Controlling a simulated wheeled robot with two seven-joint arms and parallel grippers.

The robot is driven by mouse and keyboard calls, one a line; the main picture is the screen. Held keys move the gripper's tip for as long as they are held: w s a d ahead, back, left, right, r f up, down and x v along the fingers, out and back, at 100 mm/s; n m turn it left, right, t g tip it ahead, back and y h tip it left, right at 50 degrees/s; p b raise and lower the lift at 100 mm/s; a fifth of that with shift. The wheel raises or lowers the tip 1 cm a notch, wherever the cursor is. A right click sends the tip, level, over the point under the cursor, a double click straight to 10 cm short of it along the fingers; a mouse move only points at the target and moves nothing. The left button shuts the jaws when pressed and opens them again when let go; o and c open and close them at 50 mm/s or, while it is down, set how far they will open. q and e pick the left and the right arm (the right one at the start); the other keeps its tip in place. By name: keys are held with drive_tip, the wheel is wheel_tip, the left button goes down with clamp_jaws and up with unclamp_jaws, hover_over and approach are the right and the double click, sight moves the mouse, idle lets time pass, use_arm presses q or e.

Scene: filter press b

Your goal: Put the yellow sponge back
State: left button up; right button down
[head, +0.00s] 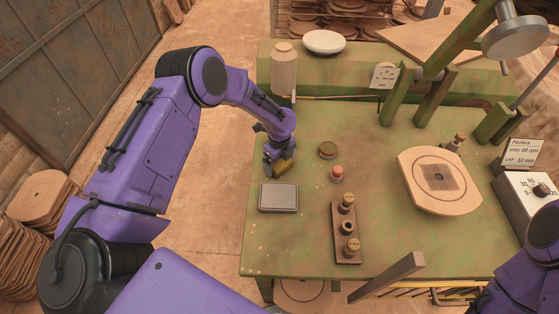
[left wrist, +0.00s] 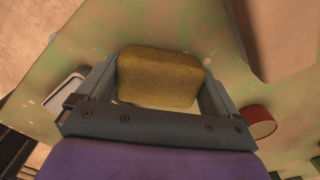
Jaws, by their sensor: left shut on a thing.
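The yellow sponge (left wrist: 160,78) is a rounded block held between the two fingers of my left gripper (left wrist: 158,88) in the left wrist view. In the head view the sponge (head: 284,167) shows as a small dark yellow block at the tip of my left gripper (head: 279,161), above the green table near its left edge. A shallow grey tray (head: 278,197) with a light rim lies on the table just below the gripper in the picture. My right arm shows only at the lower right edge, and its gripper is out of view.
On the green table (head: 310,245) stand a red-topped item (head: 337,173), a dark round lid (head: 327,150) and a dark block with brass parts (head: 346,232). A bottle (head: 284,70) stands behind the gripper.

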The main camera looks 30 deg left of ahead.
sight(280, 161)
use_arm(q)
drive_tip(key=shift+f, duration=0.2)
drive_tip(key=o, duration=0.6)
drive_tip(key=shift+c, duration=0.2)
drive_tip(key=shift+r, duration=0.3)
drive_tip(key=shift+w+r, duration=0.1)
drive_tip(key=shift+r, duration=0.3)
wheel_tip(280, 161, up, 11)
drive_tip(key=b, duration=0.3)
drive_tip(key=shift+s, duration=0.2)
